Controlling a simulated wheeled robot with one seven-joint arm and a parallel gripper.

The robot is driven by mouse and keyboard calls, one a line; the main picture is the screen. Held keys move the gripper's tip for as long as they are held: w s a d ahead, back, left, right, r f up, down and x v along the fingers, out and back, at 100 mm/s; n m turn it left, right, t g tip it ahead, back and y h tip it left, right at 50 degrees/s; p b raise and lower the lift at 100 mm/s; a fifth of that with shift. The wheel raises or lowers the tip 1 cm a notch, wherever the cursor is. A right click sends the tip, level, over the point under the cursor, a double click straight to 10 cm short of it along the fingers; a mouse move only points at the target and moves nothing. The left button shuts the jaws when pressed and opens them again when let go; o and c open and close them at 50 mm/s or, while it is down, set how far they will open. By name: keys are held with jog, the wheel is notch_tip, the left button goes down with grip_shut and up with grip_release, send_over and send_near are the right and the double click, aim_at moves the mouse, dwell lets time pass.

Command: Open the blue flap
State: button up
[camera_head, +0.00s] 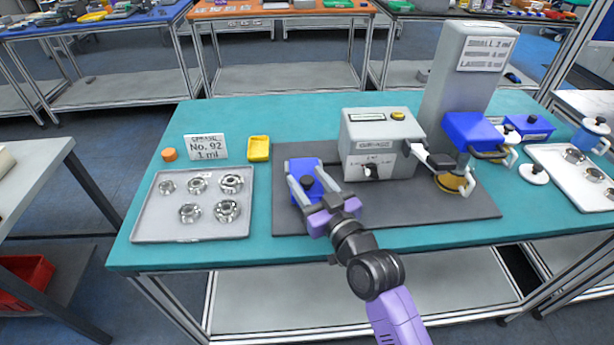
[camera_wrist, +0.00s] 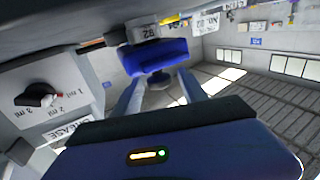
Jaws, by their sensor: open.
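A blue, flap-like part (camera_head: 306,168) lies over the left part of the dark mat, left of the grey grease machine. My gripper (camera_head: 306,182) is open over it, with one grey finger on each side in this view. In the wrist view, a blue part (camera_wrist: 155,56) shows just beyond the fingertips of my gripper (camera_wrist: 160,85), with a small dark round piece below it. I cannot tell whether the fingers touch it. Another blue block (camera_head: 474,132) is on the front of the grey tower at the right.
The grease machine (camera_head: 382,135) with a black knob stands close to the right of my gripper. A tray (camera_head: 148,218) with several metal rings, a yellow container (camera_head: 259,148) and a sign (camera_head: 206,146) are at the left. The mat's front (camera_head: 400,213) is clear.

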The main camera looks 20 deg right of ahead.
jog(key=shift+w, duration=0.35)
grip_shut()
dwell(1.2)
